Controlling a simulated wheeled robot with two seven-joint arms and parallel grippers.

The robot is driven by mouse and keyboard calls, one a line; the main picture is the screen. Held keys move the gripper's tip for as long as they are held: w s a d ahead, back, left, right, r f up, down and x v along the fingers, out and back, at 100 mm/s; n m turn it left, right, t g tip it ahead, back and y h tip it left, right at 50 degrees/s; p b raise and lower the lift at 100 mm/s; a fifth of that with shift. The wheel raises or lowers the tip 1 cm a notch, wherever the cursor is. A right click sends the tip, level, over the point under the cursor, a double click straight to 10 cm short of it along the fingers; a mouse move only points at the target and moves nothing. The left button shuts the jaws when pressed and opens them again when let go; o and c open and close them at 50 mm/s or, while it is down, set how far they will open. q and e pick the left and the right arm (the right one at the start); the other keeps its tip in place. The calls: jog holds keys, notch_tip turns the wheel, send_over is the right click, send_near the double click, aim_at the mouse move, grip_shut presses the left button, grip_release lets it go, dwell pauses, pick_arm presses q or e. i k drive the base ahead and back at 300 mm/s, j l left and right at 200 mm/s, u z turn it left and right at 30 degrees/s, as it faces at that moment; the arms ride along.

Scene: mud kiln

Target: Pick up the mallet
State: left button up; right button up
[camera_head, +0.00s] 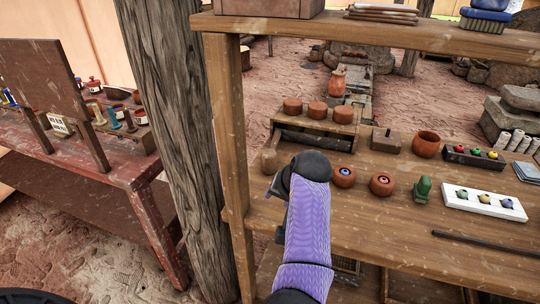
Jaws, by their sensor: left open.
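My left arm reaches up over the wooden workbench (390,222), and its dark wrist hides much of the left gripper (274,190). The left gripper is open at the bench's left end, near the post. A tan, rounded wooden piece (269,159) stands just beyond the gripper; it may be the mallet, but its lower part is hidden and I cannot tell for sure. I cannot tell whether the gripper touches it. My right gripper is not in view.
A wooden post (234,150) and upper shelf (430,34) frame the bench. Several clay pots, a green piece (423,188), a white tray (484,203) and a dark rod (485,243) lie to the right. A red table (125,168) stands left. The front bench strip is mostly clear.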

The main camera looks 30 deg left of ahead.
aim_at(268, 156)
jog(key=i+j, duration=0.65)
jog(key=i, duration=0.1)
